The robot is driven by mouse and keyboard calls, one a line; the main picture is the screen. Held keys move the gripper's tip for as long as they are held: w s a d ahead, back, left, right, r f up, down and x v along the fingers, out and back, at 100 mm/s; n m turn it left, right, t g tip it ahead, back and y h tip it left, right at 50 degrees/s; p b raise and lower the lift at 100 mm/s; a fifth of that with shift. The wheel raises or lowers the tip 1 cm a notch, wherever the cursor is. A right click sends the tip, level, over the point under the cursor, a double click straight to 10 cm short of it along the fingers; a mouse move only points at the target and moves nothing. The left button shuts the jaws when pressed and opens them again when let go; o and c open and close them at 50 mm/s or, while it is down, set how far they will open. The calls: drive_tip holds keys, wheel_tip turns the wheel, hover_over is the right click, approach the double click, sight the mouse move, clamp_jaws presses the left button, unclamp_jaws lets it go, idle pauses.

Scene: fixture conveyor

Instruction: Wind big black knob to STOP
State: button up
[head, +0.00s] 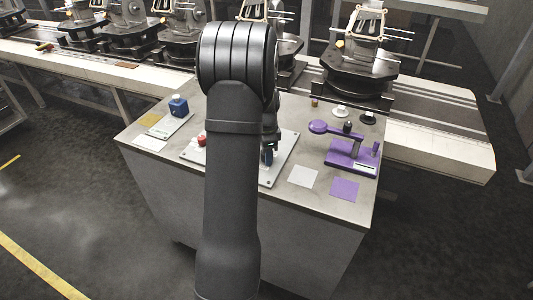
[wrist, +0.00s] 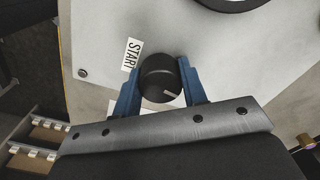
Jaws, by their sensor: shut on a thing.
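The big black knob (wrist: 160,78) sits on a light panel in the wrist view. A white pointer line on its top points toward the lower right of the picture. A white label reading START (wrist: 131,54) is beside it at the upper left; no STOP label shows in this view. My gripper (wrist: 160,85) has its two blue fingers on either side of the knob and is shut on it.
A purple clamp-like device (head: 350,155) stands at the table's right, with a purple square (head: 345,188) and a white square (head: 303,177) in front. A blue box (head: 178,106) is at the left. A red button (head: 201,140) is on the panel. The conveyor (head: 440,130) with black fixtures runs behind.

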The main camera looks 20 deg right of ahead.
drive_tip(key=shift+w+m, duration=0.1)
drive_tip(key=shift+m, duration=0.2)
drive_tip(key=o, duration=1)
drive_tip(key=shift+c, duration=0.2)
wheel_tip(320, 180, up, 18)
drive_tip(key=shift+f, duration=0.25)
drive_tip(key=shift+f, duration=0.1)
wheel_tip(320, 180, down, 17)
drive_tip(key=shift+f, duration=0.2)
idle(0.4)
drive_tip(key=shift+r, duration=0.15)
